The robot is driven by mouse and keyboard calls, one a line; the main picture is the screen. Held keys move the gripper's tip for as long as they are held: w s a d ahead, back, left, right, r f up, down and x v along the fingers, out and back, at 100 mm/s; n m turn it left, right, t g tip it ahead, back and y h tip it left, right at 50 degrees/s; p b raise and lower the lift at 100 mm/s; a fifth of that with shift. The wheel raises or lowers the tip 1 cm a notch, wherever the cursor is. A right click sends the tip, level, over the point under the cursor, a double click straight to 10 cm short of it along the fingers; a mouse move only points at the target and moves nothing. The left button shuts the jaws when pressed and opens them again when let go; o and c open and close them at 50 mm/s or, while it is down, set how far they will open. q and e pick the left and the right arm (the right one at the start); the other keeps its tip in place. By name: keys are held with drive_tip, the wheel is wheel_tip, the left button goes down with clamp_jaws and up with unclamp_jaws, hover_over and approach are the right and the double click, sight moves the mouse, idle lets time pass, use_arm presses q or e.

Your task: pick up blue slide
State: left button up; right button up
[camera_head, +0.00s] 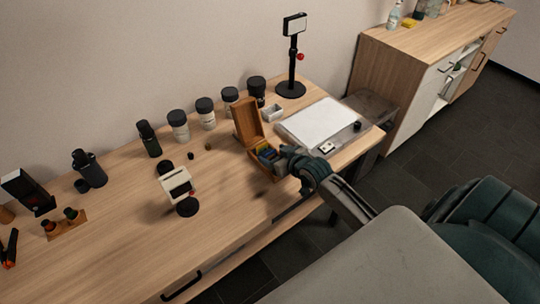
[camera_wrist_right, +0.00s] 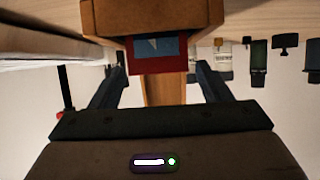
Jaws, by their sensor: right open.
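A small wooden box (camera_head: 264,172) with its lid (camera_head: 247,122) raised stands on the table and holds several coloured slides. The blue slide (camera_head: 267,154) shows among them in the head view. In the right wrist view, a blue face (camera_wrist_right: 158,48) shows inside a red frame or beside a red slide (camera_wrist_right: 158,67) at the box (camera_wrist_right: 110,18); I cannot tell which. My right gripper (camera_head: 284,157) is at the right side of the box. Its two fingers stand apart on either side of the slides, with no grip visible. My left gripper is not in view.
A white light panel (camera_head: 312,122) lies right of the box. A small white device (camera_head: 177,185) stands left. Several dark and white-labelled bottles (camera_head: 206,113) line the wall, with a black stand (camera_head: 291,88) behind. The table's middle (camera_head: 222,195) is clear.

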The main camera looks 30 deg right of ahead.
drive_tip(key=shift+w+f, duration=0.2)
drive_tip(key=shift+w, duration=0.15)
drive_tip(key=shift+s, duration=0.1)
drive_tip(key=c, duration=1.1)
drive_tip(key=shift+o, duration=0.2)
